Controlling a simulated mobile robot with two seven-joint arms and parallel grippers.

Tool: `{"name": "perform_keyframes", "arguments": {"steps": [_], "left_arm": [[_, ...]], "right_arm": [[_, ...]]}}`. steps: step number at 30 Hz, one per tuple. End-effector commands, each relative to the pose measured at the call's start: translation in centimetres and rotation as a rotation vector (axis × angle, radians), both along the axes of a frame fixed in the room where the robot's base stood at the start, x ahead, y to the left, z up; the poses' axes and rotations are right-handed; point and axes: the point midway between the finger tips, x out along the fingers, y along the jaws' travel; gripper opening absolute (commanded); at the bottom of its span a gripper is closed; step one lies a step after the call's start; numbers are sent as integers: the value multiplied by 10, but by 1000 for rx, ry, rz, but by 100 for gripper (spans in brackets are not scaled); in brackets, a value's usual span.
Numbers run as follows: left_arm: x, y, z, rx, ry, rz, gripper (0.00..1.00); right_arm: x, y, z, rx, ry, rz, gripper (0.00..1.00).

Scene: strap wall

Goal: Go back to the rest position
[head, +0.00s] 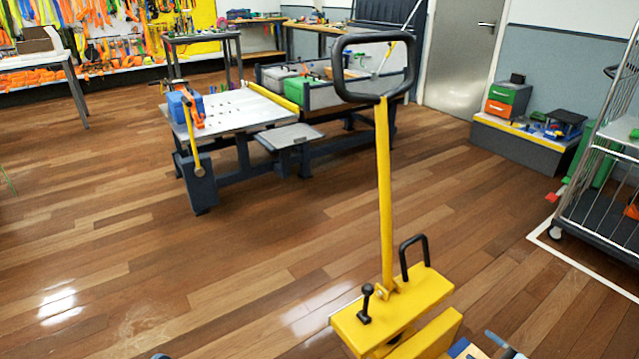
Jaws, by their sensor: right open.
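My right gripper (484,347) is at the bottom edge, right of centre, only partly in view. It is open, and I see nothing between its fingers. It is beside the lower right side of a yellow device (420,300); I cannot tell whether they touch. This device has a long yellow lever (384,190) standing nearly upright, topped by a black loop handle (345,72). A smaller black handle and a black knob stand on its body.
A workbench (230,108) with a blue box and tools stands at mid-left on the wood floor. A wire cart (610,170) stands at the right, inside a white floor line. A low platform (525,145) with boxes is by the wall. The left foreground floor is clear.

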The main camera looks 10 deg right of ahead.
Motion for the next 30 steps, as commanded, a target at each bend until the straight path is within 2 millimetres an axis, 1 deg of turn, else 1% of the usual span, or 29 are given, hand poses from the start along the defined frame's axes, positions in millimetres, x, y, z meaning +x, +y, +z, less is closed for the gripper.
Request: {"name": "perform_keyframes", "arguments": {"steps": [1, 3, 4, 6, 8, 10, 11, 12, 14, 15, 17, 18, 21, 24, 27, 30], "left_arm": [[0, 0, 0, 0, 0, 0, 66], [0, 0, 0, 0, 0, 0, 66], [0, 0, 0, 0, 0, 0, 66], [0, 0, 0, 0, 0, 0, 66], [0, 0, 0, 0, 0, 0, 66], [0, 0, 0, 0, 0, 0, 66], [0, 0, 0, 0, 0, 0, 66], [0, 0, 0, 0, 0, 0, 66], [0, 0, 0, 0, 0, 0, 66], [0, 0, 0, 0, 0, 0, 66], [0, 0, 0, 0, 0, 0, 66], [0, 0, 0, 0, 0, 0, 66], [0, 0, 0, 0, 0, 0, 66], [0, 0, 0, 0, 0, 0, 66], [0, 0, 0, 0, 0, 0, 66], [0, 0, 0, 0, 0, 0, 66]], "right_arm": [[3, -14, 7, -37, 0, 14, 67], [6, -30, 17, -80, 0, 29, 67], [7, -22, 20, -73, -1, 36, 67], [9, 10, 32, -22, -4, 46, 67], [9, 32, 43, 11, -2, 53, 67], [9, 60, 57, 55, 4, 64, 67], [8, 72, 64, 76, 7, 69, 67], [5, 89, 72, 106, 15, 78, 67], [0, 117, 88, 155, 28, 92, 67], [-5, 137, 99, 192, 39, 105, 67], [-14, 168, 118, 251, 63, 125, 67], [-22, 188, 131, 292, 81, 140, 67], [-43, 231, 162, 385, 132, 176, 67], [-64, 264, 190, 461, 181, 212, 67], [-85, 290, 216, 526, 229, 248, 67], [-106, 312, 242, 586, 276, 285, 67]]}}
